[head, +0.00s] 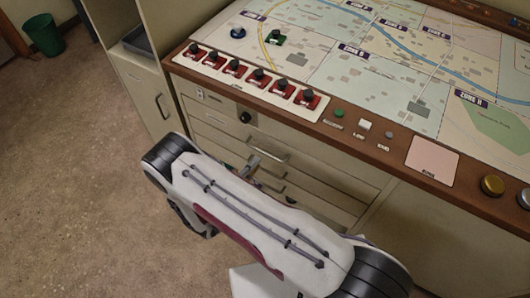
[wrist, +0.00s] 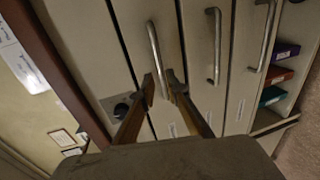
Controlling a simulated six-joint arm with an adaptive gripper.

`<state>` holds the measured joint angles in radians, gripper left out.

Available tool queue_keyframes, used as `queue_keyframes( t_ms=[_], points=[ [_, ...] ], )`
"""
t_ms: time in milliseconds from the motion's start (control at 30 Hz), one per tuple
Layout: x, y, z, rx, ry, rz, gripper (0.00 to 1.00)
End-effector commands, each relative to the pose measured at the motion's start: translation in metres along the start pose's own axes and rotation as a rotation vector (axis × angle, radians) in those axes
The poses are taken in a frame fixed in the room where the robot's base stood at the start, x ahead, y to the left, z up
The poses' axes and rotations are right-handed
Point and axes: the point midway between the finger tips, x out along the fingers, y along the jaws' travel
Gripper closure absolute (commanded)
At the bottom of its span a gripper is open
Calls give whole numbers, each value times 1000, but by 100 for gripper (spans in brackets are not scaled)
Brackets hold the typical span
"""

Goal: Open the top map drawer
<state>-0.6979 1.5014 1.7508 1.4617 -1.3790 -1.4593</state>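The top map drawer (head: 225,135) is in the cabinet under the map console, its front looking flush with the cabinet. Its metal bar handle (head: 268,151) also shows in the wrist view (wrist: 154,50). My gripper (wrist: 160,83) has its two fingers on either side of the lower end of this handle, with a small gap between the tips. No clear grip on the bar shows. In the head view my arm hides most of the gripper and part of the drawers.
A black knob (head: 245,117) sits near the drawer, and more drawer handles (wrist: 214,45) follow beyond it. Coloured binders (wrist: 279,73) sit on an open shelf. The map console (head: 340,70) overhangs the drawers, with red-based switches (head: 258,78) along its edge.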

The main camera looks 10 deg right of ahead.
Motion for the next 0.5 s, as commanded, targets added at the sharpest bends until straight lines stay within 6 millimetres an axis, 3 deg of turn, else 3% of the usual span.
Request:
queue_keyframes(
  t_ms=[500],
  points=[
    [14, 0, 0, 3, -1, -2, 86]
  ],
)
